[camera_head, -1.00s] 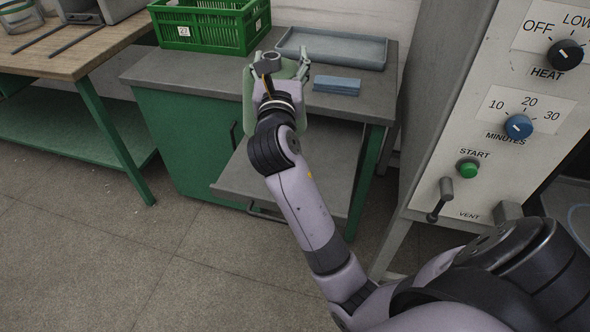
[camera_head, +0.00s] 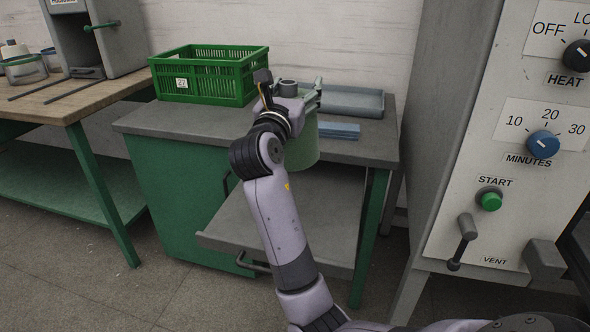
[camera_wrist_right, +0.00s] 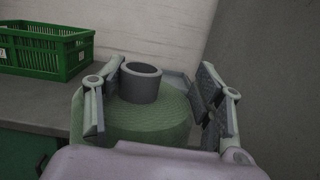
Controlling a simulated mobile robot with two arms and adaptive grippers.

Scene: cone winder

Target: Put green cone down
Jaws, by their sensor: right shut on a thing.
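The green cone (camera_head: 302,148) is a pale green yarn cone with a grey tube top. It hangs upright in my right gripper (camera_head: 292,97), at the front edge of the grey-topped green cabinet. In the right wrist view the cone (camera_wrist_right: 150,118) sits between the two fingers of the right gripper (camera_wrist_right: 160,100), with its grey tube standing up between them. In the head view the gripper and wrist hide part of the cone. I cannot tell whether its base touches anything. My left gripper is not in view.
The cabinet top (camera_head: 200,120) carries a green crate (camera_head: 205,80) at left, a grey tray (camera_head: 350,103) at back and a blue stack (camera_head: 338,131) at right. A pulled-out shelf (camera_head: 235,225) lies below. A control panel (camera_head: 500,150) stands at right, a wooden bench (camera_head: 60,100) at left.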

